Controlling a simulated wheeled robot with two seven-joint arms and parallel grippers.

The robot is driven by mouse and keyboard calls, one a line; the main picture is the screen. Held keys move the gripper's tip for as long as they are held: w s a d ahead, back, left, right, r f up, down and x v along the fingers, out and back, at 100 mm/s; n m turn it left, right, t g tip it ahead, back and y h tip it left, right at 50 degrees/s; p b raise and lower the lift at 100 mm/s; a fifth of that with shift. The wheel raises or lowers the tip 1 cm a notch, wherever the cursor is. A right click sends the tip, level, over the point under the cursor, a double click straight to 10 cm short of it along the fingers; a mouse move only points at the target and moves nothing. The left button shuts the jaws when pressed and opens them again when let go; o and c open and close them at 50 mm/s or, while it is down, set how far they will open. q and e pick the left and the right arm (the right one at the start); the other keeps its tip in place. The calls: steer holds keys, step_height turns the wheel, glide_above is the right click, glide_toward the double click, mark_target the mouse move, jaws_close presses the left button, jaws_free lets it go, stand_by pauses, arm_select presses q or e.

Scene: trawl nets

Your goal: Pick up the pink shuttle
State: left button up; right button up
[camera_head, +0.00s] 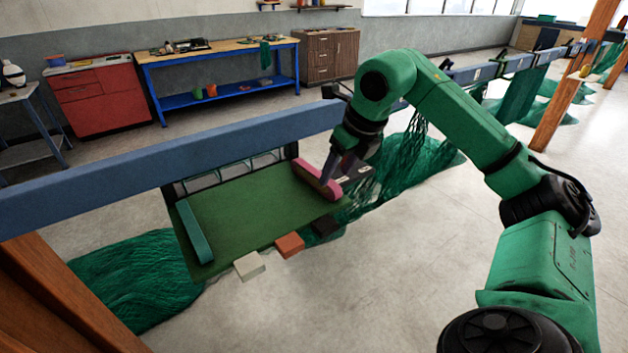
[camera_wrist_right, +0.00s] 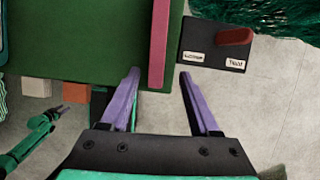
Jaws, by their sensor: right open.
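The pink shuttle (camera_head: 312,177) lies along the right edge of a green board (camera_head: 262,206). It also shows in the right wrist view (camera_wrist_right: 159,40), running up the picture. My right gripper (camera_head: 334,180) is at the shuttle's near end in the head view. In the right wrist view the right gripper (camera_wrist_right: 158,75) is open, its purple fingers apart on either side of the shuttle's near end. I cannot tell whether they touch it. A green arm, apparently my left one, shows at lower left of the wrist view; its small gripper (camera_wrist_right: 62,108) is unclear.
A teal shuttle (camera_head: 194,232) lies at the board's left edge. A dark labelled box (camera_wrist_right: 214,46) adjoins on the right. A blue beam (camera_head: 150,162) runs behind; green netting hangs around.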

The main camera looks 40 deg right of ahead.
mark_target(330, 183)
steer(key=x, duration=0.4)
steer(key=shift+s+a+f+p, duration=0.1)
steer(key=shift+a+f+p, duration=0.05)
steer(key=shift+a+p, duration=0.15)
steer(key=shift+d+f, duration=0.1)
steer(key=shift+f, duration=0.1)
jaws_close()
